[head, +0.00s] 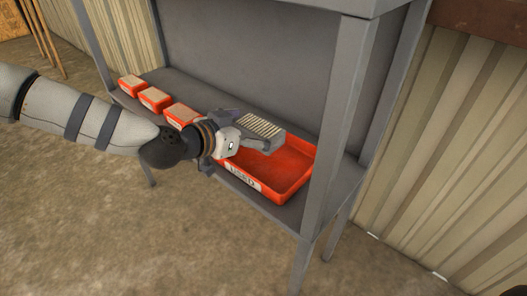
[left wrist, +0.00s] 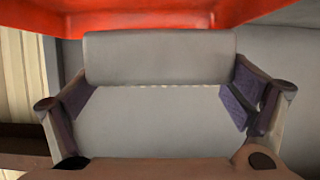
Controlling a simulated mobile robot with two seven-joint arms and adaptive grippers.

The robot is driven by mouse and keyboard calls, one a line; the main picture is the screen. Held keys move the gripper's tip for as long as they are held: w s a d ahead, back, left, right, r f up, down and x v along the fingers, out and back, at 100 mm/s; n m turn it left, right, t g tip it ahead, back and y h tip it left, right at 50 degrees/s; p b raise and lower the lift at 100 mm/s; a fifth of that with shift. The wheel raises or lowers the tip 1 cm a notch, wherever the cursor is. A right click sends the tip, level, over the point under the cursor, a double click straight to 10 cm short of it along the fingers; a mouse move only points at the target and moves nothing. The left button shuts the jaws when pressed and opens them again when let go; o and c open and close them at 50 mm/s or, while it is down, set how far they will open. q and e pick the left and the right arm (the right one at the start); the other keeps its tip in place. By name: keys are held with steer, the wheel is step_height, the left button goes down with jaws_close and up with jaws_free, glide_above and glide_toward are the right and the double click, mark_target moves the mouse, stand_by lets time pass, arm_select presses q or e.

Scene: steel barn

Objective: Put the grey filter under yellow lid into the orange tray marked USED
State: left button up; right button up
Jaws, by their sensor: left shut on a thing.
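My left gripper (head: 248,131) is shut on the grey filter (head: 263,125), a box with pale pleats on its upper side in the head view. In the left wrist view the grey filter (left wrist: 160,115) fills the space between the two fingers, and the gripper (left wrist: 165,100) clasps it from both sides. The filter is over the back left part of the orange tray (head: 295,172). The tray has a white label reading USED on its front wall, and its visible floor is empty. Whether the filter touches the tray cannot be told. No yellow lid is in view. My right gripper is not in view.
Several orange boxes with pale pleated tops, such as this one (head: 155,98), stand in a row on the grey shelf (head: 190,78) left of the tray. A grey upright post (head: 340,130) stands at the tray's right front corner. The shelf's back panel is behind the filter.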

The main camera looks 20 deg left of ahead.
arm_select(q)
step_height(320, 180, down, 5)
steer(key=shift+r+b, duration=0.2)
steer(key=shift+b, duration=0.6)
steer(key=shift+r, duration=0.15)
steer(key=o, duration=0.7)
steer(key=shift+f, duration=0.25)
steer(key=shift+o, duration=0.6)
steer(key=shift+r, duration=0.1)
steer(key=shift+r, duration=0.3)
steer(key=p+v, duration=0.5)
steer(key=v, duration=0.7)
